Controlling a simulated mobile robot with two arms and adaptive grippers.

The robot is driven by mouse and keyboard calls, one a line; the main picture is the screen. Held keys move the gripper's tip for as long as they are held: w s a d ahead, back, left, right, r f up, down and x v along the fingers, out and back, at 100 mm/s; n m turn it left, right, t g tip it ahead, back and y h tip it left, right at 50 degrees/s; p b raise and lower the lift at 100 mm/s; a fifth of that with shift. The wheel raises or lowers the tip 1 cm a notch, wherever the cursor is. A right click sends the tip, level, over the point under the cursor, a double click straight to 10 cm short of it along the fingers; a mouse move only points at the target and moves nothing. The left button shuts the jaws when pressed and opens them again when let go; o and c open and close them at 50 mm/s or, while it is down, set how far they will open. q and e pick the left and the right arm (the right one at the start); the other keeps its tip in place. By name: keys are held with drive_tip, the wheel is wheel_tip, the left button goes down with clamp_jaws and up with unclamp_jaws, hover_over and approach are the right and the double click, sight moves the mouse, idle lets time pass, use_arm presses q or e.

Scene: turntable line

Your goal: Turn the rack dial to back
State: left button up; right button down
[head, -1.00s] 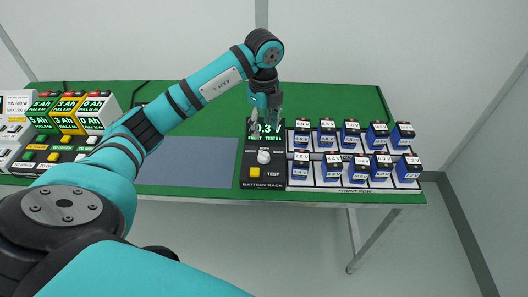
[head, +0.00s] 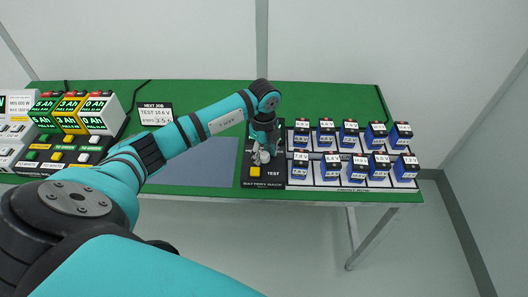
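The battery rack's black control panel (head: 274,184) lies on the green table, with a yellow TEST button (head: 255,172) near its front. The white rack dial (head: 262,158) sits just behind the button and is partly covered by my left gripper (head: 262,153). The gripper points down over the dial with its fingers at the knob. I cannot tell whether the fingers are closed on it, or which way the dial points. The panel's display is hidden behind the gripper. My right gripper is not in view.
Two rows of blue batteries (head: 349,133) stand in the white rack right of the panel. A grey-blue mat (head: 205,165) lies left of it. A NEXT JOB card (head: 155,115) and several coloured testers (head: 70,112) stand further left.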

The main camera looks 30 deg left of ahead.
use_arm(q)
drive_tip(key=c, duration=0.8)
drive_tip(key=shift+m, duration=0.4)
drive_tip(key=m+b, duration=0.2)
drive_tip(key=m, duration=0.2)
drive_tip(key=shift+w+m+b, duration=0.1)
drive_tip(key=shift+m+b, duration=0.2)
drive_tip(key=shift+b, duration=0.05)
drive_tip(key=m+b, duration=0.2)
drive_tip(key=m, duration=0.2)
drive_tip(key=shift+m, duration=0.3)
drive_tip(key=m+b, duration=0.3)
drive_tip(key=m, duration=0.2)
drive_tip(key=shift+m+b, duration=1)
drive_tip(key=shift+m, duration=1.5)
drive_tip(key=shift+r, duration=0.1)
